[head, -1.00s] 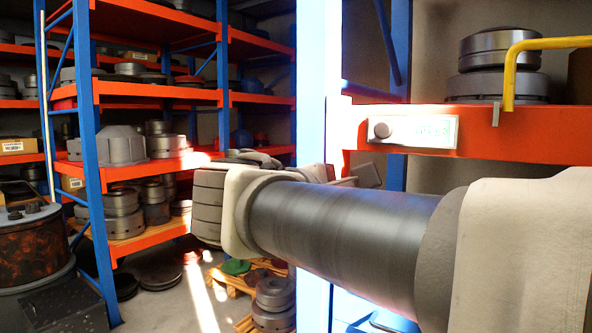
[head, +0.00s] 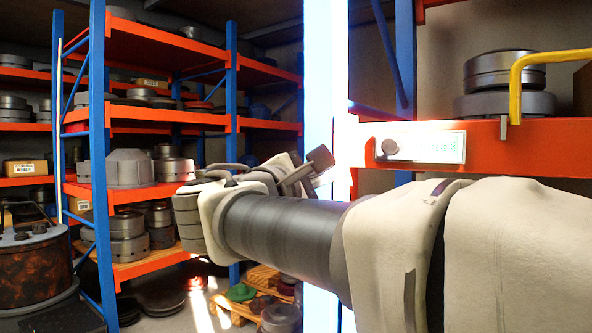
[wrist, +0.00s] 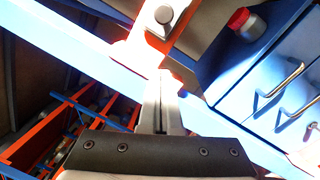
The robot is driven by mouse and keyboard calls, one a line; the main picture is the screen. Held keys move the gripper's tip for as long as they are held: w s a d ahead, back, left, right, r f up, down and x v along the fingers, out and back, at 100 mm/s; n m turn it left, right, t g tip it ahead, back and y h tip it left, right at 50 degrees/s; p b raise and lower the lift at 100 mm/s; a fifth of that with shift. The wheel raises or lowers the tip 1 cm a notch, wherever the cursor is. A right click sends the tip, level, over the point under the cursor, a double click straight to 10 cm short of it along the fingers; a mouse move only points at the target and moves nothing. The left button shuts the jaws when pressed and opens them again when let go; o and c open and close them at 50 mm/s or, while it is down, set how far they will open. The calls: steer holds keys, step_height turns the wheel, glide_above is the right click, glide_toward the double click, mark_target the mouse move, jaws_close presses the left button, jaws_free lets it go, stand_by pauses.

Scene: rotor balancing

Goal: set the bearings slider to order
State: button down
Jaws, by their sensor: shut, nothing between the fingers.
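The bearings slider is a pale plate (head: 435,148) on the front of the orange shelf beam at the right in the head view. Its round grey knob (head: 389,146) sits at the plate's left end. Faint green lettering on the right part is too small to read. The knob also shows at the top of the wrist view (wrist: 163,15), beyond the fingertips. My gripper (head: 321,157) is left of the slider, in front of the bright post. In the wrist view its fingers (wrist: 160,78) are shut and empty, apart from the knob.
A yellow rail (head: 516,85) hooks over the orange beam right of the slider. Stacked grey rotors (head: 505,85) stand above. A bright upright post (head: 326,60) stands behind my gripper. The wrist view shows a blue cabinet (wrist: 262,75) with metal handles and a red-lidded jar (wrist: 248,23).

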mark_target(381, 152)
steer(key=w+d, duration=0.1)
steer(key=d, duration=0.1)
steer(key=w+d+r, duration=0.1)
steer(key=d, duration=0.1)
steer(key=w+d+r+p, duration=0.1)
steer(key=w+d, duration=0.1)
steer(key=shift+d+r, duration=0.1)
steer(key=shift+d, duration=0.15)
steer(key=shift+s+d+r, duration=0.1)
steer(key=shift+d+r, duration=0.05)
steer(key=shift+d, duration=0.25)
steer(key=s+d+b, duration=0.1)
steer(key=d, duration=0.1)
steer(key=s+d+b, duration=0.1)
steer(key=s+d, duration=0.1)
steer(key=s+d+b, duration=0.1)
steer(key=d, duration=0.1)
steer(key=shift+s+d, duration=0.25)
steer(key=shift+s, duration=0.15)
